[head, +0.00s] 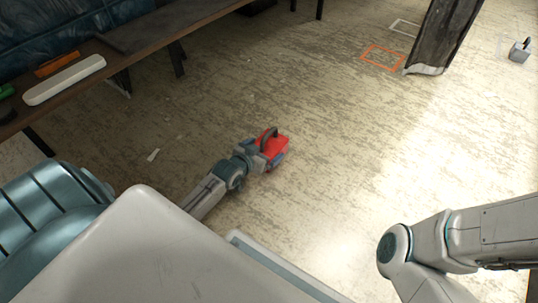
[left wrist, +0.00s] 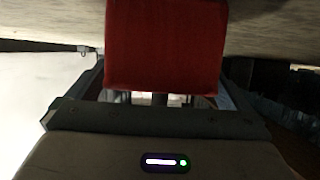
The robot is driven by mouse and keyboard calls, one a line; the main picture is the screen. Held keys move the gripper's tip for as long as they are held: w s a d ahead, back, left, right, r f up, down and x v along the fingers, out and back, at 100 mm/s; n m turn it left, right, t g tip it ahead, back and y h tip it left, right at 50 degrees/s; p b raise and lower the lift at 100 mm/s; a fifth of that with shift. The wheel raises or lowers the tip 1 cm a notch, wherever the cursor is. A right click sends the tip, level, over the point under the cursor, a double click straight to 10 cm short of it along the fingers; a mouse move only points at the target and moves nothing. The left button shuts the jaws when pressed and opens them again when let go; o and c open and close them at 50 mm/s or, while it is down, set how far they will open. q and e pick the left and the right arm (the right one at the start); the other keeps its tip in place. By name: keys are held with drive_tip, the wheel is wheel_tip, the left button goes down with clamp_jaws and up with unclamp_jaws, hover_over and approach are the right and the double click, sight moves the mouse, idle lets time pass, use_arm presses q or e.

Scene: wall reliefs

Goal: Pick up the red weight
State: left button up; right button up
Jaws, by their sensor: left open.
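The red weight (head: 271,147), a block with a dark arched handle on top, is on the floor near the middle of the head view. My left gripper (head: 266,160) is low beside it, with the jaws open. The gripper partly hides the weight's near side. In the left wrist view the red weight (left wrist: 163,45) fills the top middle, right in front of the open jaws. Whether the fingers touch it I cannot tell. My right arm shows at the right of the head view, but its gripper is out of view.
A dark bench (head: 130,45) at the upper left carries a white bar (head: 64,80) and an orange bar (head: 57,63). A dark post (head: 443,35) stands at the upper right by an orange floor square (head: 382,57). A grey weight (head: 520,51) sits far right.

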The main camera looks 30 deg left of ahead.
use_arm(q)
drive_tip(key=shift+w+f, duration=0.2)
drive_tip(key=shift+w, duration=0.3)
drive_tip(key=shift+c, duration=0.4)
drive_tip(key=c, duration=1.5)
drive_tip(key=shift+r, duration=0.2)
